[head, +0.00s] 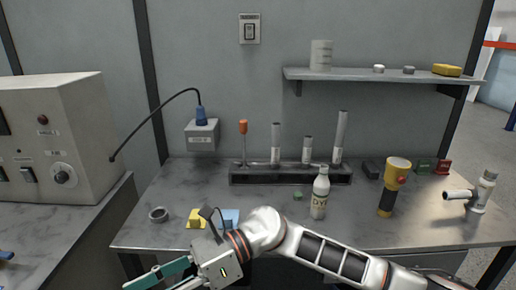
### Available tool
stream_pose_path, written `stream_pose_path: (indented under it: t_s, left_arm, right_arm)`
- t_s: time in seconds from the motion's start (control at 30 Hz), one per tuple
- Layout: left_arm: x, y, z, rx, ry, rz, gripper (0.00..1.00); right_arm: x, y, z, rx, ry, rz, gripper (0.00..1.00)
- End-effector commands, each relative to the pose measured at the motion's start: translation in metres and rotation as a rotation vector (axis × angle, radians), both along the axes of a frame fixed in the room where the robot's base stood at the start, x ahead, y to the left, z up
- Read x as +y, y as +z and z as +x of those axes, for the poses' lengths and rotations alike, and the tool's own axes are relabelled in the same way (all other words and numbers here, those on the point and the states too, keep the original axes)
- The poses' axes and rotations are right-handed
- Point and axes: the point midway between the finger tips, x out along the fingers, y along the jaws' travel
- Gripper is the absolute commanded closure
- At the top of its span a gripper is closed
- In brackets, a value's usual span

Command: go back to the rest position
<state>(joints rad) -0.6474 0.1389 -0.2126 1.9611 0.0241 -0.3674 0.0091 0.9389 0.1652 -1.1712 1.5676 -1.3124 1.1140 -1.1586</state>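My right arm comes in from the lower right and reaches left across the front of the workbench (330,222). My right gripper (158,279) is at the bottom edge, left of centre, in front of the bench. Its teal fingers point to the lower left and look spread apart, with nothing seen between them. The fingertips are partly cut off by the frame. My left gripper is not in view.
A yellow block (196,218) and a blue block (231,215) lie just behind the arm. A white bottle (320,195), a yellow-black flashlight (394,184) and a white pipe fitting (481,192) stand farther right. A control box (60,135) stands far left.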

Motion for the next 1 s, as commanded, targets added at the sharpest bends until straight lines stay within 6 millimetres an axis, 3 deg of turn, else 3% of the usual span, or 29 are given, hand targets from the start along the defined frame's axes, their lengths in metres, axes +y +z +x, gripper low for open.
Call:
stream_pose_path:
  t_s: [0.13,0.27,0.37,0.47,0.57,0.73,0.87,1.0]
  left_arm:
    - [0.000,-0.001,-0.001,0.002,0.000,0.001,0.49]
    - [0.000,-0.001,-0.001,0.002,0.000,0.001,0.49]
    - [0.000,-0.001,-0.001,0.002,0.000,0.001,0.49]
    - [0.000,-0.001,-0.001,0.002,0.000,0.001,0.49]
    - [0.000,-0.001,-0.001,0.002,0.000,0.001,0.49]
    - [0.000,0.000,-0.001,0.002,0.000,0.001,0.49]
    - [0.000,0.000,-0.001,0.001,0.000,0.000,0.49]
    - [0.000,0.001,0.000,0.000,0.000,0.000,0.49]
  right_arm:
    - [0.003,0.029,0.012,0.348,-0.157,0.161,0.63]
    - [-0.012,0.041,0.041,0.657,-0.296,0.279,0.63]
    - [-0.034,0.038,0.070,0.903,-0.404,0.362,0.63]
    - [-0.063,0.020,0.099,1.152,-0.510,0.439,0.63]
    - [-0.098,-0.010,0.124,1.402,-0.618,0.512,0.63]
    - [-0.170,-0.090,0.148,1.824,-0.801,0.635,0.63]
    - [-0.226,-0.160,0.142,2.120,-0.932,0.727,0.63]
    - [-0.282,-0.234,0.114,2.402,-1.066,0.824,0.63]
